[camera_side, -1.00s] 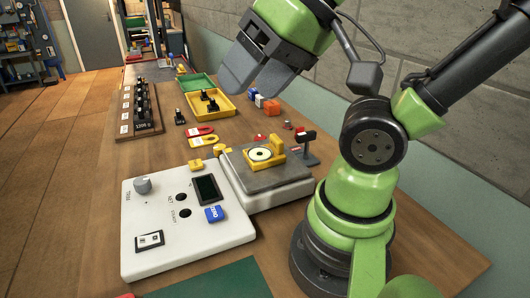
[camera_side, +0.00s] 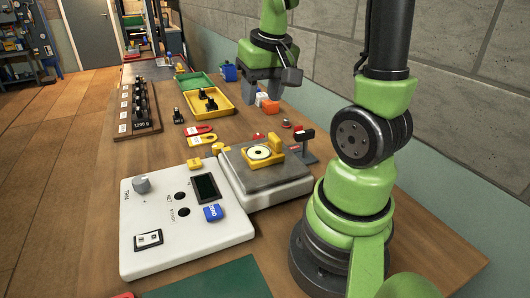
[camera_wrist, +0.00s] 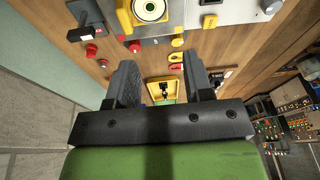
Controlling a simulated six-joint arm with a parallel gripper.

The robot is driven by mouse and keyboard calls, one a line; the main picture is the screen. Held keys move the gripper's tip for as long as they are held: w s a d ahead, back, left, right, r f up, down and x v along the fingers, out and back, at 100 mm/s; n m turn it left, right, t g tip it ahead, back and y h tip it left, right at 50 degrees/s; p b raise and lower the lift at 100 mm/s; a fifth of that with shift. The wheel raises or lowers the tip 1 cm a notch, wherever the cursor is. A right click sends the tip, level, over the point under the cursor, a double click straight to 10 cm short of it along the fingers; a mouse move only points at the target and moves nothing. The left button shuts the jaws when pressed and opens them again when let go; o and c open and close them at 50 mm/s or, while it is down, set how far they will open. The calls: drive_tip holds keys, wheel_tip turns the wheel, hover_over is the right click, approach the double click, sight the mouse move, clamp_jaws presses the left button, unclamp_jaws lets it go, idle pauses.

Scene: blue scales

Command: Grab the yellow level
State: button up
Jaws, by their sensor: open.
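The yellow level (camera_side: 276,146), with a round pale bubble vial, sits on the grey plate (camera_side: 268,178) of the white scale in the side view. It also shows at the top edge of the wrist view (camera_wrist: 124,17), partly cut off. My gripper (camera_side: 262,92) is open and points down beyond the scale, near the wall side of the table, well away from the level. In the wrist view its two dark fingers (camera_wrist: 161,80) stand apart with nothing held between them.
A white scale console (camera_side: 165,215) stands in front. A red-and-black stand (camera_side: 306,147) is right of the plate. A yellow tray (camera_side: 222,112) with black weights and a weight rack (camera_side: 150,122) lie farther back.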

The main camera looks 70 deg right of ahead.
drive_tip(key=m+g, duration=0.1)
approach(275, 136)
drive_tip(key=shift+w+a+f, duration=0.25)
drive_tip(key=shift+a+f, duration=0.05)
drive_tip(key=shift+f, duration=0.1)
drive_tip(key=f, duration=0.4)
drive_tip(key=shift+w+d, duration=0.1)
drive_tip(key=shift+d, duration=0.15)
drive_tip(key=shift+w+d+f, duration=0.1)
drive_tip(key=shift+d+f, duration=0.05)
drive_tip(key=shift+f, duration=0.8)
drive_tip(key=shift+w+d+f, duration=0.1)
drive_tip(key=shift+d+f, duration=0.1)
drive_tip(key=shift+f, duration=0.75)
drive_tip(key=shift+d+f, duration=0.15)
drive_tip(key=shift+f, duration=0.85)
clamp_jaws()
